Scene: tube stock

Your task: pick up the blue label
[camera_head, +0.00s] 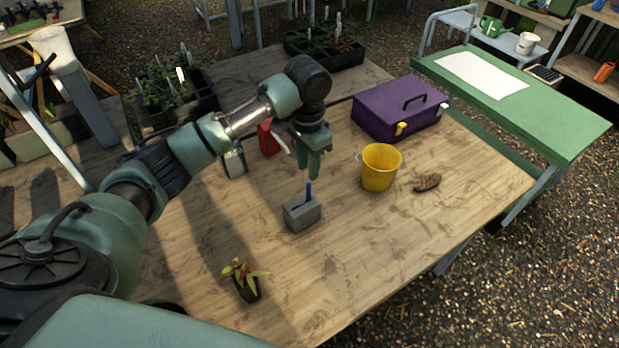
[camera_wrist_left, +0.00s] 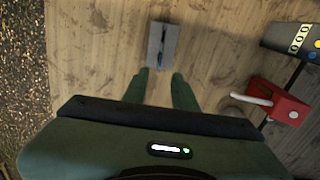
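The blue label (camera_head: 308,191) stands upright in a small grey block (camera_head: 302,214) on the wooden table. In the left wrist view the blue label (camera_wrist_left: 161,60) shows as a thin dark blue strip in the grey block (camera_wrist_left: 168,38), beyond the fingertips. My left gripper (camera_head: 314,172) points down above the label, a little apart from it. In the left wrist view its two fingers (camera_wrist_left: 159,76) are spread with nothing between them. My right gripper is in neither view.
A yellow bucket (camera_head: 379,170), a brown object (camera_head: 428,183) and a purple toolbox (camera_head: 400,108) stand to the right. A potted plant (camera_head: 246,280) is near the front. A red object (camera_head: 268,140) and a grey container (camera_head: 235,163) are behind the left gripper. Bare table surrounds the block.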

